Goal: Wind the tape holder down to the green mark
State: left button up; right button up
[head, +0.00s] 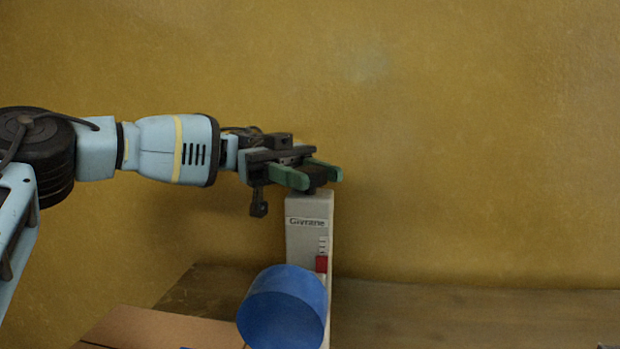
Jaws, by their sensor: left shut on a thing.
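A pale upright column (305,240) with a "Givrane" label stands on the wooden surface. A small red block (321,264) sits on its right edge, below a few short scale marks; I cannot tell whether it is part of the tape holder. No green mark shows on the column; its lower part is hidden by a blue drum-shaped thing (283,308). My left gripper (317,177), with green fingers, is at the column's top, shut on a dark knob (318,189) there. My right gripper is not in view.
A brown flat board or box (165,329) lies at the lower left. A plain ochre wall (470,130) stands behind.

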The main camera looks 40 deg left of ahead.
pick_arm(q)
jog(key=shift+f, duration=0.1)
dwell(0.3)
jog(key=o, duration=1)
jog(key=shift+d, duration=0.15)
jog(key=shift+c, duration=0.2)
jog(key=v, duration=0.8)
jog(key=shift+b, duration=0.35)
